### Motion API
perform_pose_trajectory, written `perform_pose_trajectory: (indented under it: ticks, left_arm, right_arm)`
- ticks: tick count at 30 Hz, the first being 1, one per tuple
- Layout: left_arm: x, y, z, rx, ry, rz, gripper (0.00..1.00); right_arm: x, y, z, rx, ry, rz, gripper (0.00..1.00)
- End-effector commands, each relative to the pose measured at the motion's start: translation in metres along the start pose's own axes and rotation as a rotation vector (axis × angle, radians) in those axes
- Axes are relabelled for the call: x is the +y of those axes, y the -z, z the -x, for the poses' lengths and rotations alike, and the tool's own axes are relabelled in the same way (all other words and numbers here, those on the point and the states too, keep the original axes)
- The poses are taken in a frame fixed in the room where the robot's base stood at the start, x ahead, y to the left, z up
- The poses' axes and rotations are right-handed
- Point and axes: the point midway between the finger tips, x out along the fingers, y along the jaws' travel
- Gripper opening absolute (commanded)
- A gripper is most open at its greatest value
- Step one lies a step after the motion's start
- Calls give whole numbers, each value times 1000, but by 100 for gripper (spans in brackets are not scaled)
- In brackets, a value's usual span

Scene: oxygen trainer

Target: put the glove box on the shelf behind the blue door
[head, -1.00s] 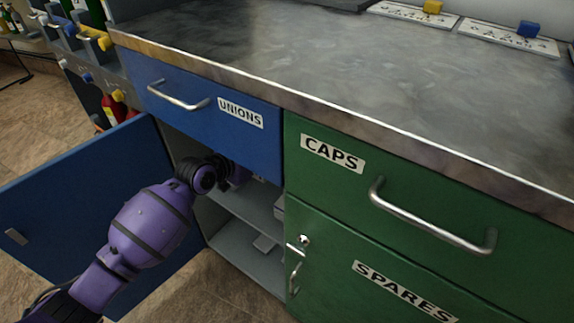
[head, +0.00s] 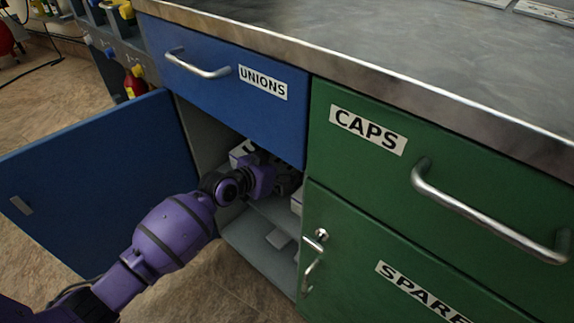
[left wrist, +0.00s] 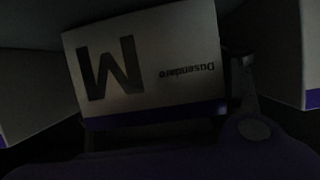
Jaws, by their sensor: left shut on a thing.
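My left gripper (head: 288,181) is inside the cabinet, beneath the UNIONS drawer. In the left wrist view it is shut on a pale glove box (left wrist: 145,62) with a large M, upside-down small print and a purple lower band. One dark finger shows at the box's right side; the other is lost in shadow. The blue door (head: 95,185) stands wide open to the left. The shelf (head: 273,217) shows below the gripper; whether the box touches it is hidden. My right gripper is out of view.
In the left wrist view, pale boxes flank the held one at left (left wrist: 28,70) and right (left wrist: 285,55). A small pale item (head: 278,238) lies on the cabinet floor. The blue UNIONS drawer (head: 230,85) and green SPARES door (head: 400,260) are closed.

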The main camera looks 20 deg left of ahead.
Motion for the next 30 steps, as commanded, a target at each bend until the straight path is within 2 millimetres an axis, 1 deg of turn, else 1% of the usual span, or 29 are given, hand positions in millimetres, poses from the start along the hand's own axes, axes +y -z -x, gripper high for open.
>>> perform_pose_trajectory:
  ticks: [2, 3, 4, 14, 16, 17, 20, 25, 30]
  left_arm:
    - [0, -2, -1, 2, 0, -1, 27]
    - [0, -3, -1, -1, 0, 0, 70]
    - [0, -3, -1, -1, 0, 0, 74]
    - [0, -1, 0, 0, 0, 0, 74]
    - [0, 2, 1, 0, 0, 0, 74]
    - [0, 1, 5, -1, 0, 0, 74]
    - [0, 2, 20, -1, 1, -2, 74]
    - [0, 4, 58, -1, 1, -3, 74]
    - [0, 3, 92, 0, 0, -2, 74]
  right_arm:
    - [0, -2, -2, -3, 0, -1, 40]
    - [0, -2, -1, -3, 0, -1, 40]
    - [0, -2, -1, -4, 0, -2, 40]
    - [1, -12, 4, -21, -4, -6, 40]
    - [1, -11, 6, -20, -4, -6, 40]
    - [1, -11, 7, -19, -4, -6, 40]
    - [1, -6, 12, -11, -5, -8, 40]
    - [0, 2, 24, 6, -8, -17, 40]
    - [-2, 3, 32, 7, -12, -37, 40]
